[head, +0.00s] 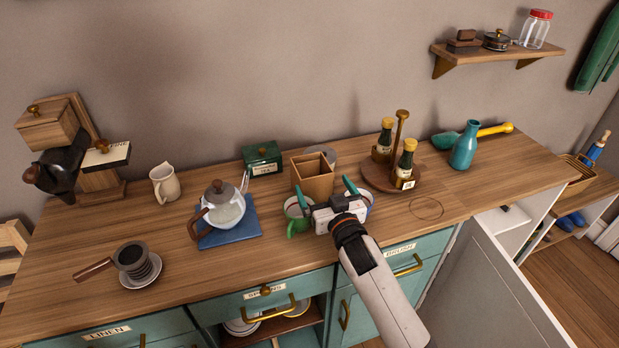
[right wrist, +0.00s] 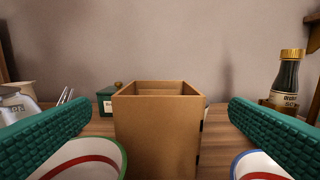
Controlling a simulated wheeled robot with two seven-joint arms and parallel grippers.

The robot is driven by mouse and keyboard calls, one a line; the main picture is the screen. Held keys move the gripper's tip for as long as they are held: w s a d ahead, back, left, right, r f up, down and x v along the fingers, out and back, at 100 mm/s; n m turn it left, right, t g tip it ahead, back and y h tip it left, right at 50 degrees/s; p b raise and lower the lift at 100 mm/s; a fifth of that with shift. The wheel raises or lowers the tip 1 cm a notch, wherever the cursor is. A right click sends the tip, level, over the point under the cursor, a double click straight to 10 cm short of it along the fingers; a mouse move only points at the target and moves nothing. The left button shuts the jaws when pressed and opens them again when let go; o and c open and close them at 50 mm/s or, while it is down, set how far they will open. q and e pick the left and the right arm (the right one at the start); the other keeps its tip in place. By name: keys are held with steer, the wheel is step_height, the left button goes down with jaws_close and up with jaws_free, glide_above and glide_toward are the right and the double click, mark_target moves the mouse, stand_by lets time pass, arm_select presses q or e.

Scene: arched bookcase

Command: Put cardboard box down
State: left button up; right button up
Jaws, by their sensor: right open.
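The cardboard box (head: 313,184) is brown, open at the top and empty as far as I can see. It stands upright on the wooden counter (head: 95,240), between the dark green tin and the bottle holder. In the right wrist view the cardboard box (right wrist: 157,130) is in the middle, between the two green fingers and apart from both. My right gripper (head: 326,192) is open, just in front of the box; its fingers also show in the right wrist view (right wrist: 160,118). My left gripper is not in view.
A glass teapot (head: 222,207) on a blue cloth is to the left. A bottle holder (head: 376,181) with two bottles is to the right. The counter's right front is clear.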

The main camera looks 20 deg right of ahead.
mark_target(306, 157)
steer(key=w, duration=0.3)
steer(key=w+p, duration=0.1)
steer(key=w, duration=0.5)
steer(key=shift+w+a+f, duration=0.1)
steer(key=shift+a, duration=0.15)
steer(key=shift+c, duration=1.1)
steer(key=c, duration=1)
